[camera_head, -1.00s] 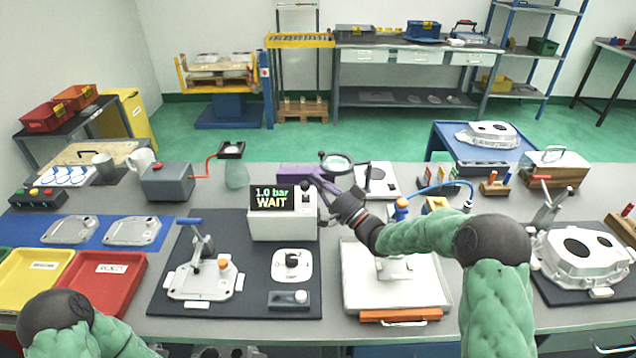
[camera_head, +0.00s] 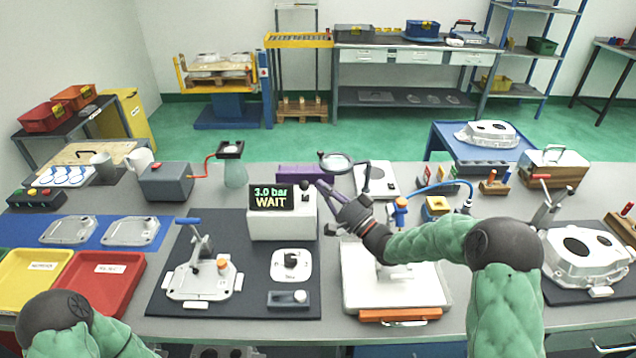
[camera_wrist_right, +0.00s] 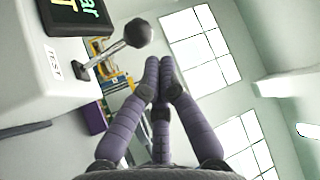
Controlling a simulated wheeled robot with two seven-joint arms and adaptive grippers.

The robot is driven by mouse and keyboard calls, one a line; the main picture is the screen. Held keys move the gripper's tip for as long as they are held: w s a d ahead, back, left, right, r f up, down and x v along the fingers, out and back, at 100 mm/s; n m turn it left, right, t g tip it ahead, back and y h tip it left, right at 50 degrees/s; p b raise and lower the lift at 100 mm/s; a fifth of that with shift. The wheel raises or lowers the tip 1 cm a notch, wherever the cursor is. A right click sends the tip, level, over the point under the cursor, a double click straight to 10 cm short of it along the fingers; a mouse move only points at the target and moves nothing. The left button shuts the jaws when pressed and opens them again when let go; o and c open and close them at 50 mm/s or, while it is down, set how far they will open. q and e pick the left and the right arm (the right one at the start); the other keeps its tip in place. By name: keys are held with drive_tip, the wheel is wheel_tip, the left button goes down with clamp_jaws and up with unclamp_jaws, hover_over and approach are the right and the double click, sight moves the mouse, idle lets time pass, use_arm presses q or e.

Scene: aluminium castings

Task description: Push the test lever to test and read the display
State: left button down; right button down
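The white tester box (camera_head: 283,226) stands at the back of a dark mat. Its black display (camera_head: 271,197) reads "3.0 bar" in green and "WAIT" in yellow. The test lever, with a dark ball knob (camera_wrist_right: 138,33), sticks out of the box face beside a "TEST" label (camera_wrist_right: 53,64) in the right wrist view. My right gripper (camera_head: 319,184) is just right of the box. In the wrist view its purple fingertips (camera_wrist_right: 159,62) are together with nothing between them, apart from the knob in the picture. My left gripper is out of view; only its arm shows at lower left.
A clamp fixture with a casting (camera_head: 200,283) and a white square part (camera_head: 291,265) are on the mat (camera_head: 245,308). A magnifier (camera_head: 336,161) and a purple block (camera_head: 292,173) stand behind my right gripper. A white plate fixture (camera_head: 357,290) lies under my right forearm.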

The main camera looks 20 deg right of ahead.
drive_tip(key=shift+v, duration=2.45)
